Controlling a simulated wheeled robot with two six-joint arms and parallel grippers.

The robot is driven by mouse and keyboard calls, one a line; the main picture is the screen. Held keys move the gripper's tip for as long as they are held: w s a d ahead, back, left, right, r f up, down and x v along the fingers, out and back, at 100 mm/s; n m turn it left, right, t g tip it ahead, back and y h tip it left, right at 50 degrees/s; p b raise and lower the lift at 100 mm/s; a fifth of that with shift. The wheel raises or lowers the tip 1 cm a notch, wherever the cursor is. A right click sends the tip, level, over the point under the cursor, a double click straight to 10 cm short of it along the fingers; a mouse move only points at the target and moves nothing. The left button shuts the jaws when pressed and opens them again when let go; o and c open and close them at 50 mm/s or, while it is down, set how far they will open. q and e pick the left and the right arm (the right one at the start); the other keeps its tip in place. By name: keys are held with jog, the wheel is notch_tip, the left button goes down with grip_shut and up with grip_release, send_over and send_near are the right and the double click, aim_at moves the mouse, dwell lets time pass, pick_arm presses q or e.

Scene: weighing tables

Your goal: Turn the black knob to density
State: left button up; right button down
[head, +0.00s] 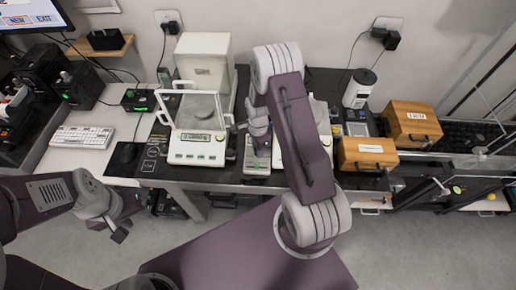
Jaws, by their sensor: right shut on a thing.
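My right gripper (261,143) reaches down over a narrow grey device (256,163) on the dark table, between two white balances. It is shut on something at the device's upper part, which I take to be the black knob. The fingers and arm hide the knob, so its pointing direction and the density mark cannot be read. My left gripper (121,222) hangs low at the left in front of the table, empty and apart from everything; its fingers look spread.
A balance (197,148) with an open glass shield stands left of the device. My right arm partly hides another balance to its right.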

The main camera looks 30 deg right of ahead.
jog(key=shift+w+d+r+m, duration=0.15)
jog(key=shift+w+m, duration=0.1)
jog(key=shift+m, duration=0.25)
dwell(0.3)
jog(key=c, duration=1.1)
grip_release()
jog(key=shift+c, duration=0.2)
jog(key=shift+o, duration=0.2)
jog(key=shift+s, duration=0.15)
notch_tip(320, 180, up, 9)
jog(key=shift+f+b, duration=0.1)
jog(key=shift+b, duration=0.35)
